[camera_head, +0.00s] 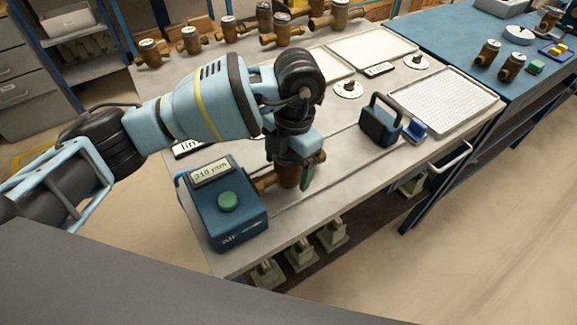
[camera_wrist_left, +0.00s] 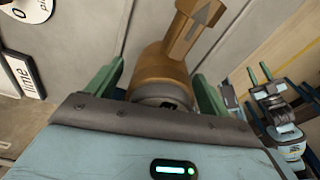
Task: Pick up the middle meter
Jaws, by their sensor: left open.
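My left gripper (camera_head: 291,172) points down over a brass meter (camera_head: 289,176) on the grey bench, right of the blue air box. Its green fingers are open, one on each side of the meter. In the left wrist view the brass meter (camera_wrist_left: 165,72) lies between the spread fingers, its arrow-marked pipe end pointing up in the picture. Gaps show between fingers and brass there. The gripper hides the meter's top in the head view. Several other brass meters stand along the bench's back edge, among them one at the left (camera_head: 150,53). I cannot tell which meter is the middle one.
The blue air box (camera_head: 226,204) with a display and green button stands close left of the gripper. A dark blue handled block (camera_head: 380,124) and a white grid tray (camera_head: 447,100) are to the right. Bare bench lies between the meter and the block.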

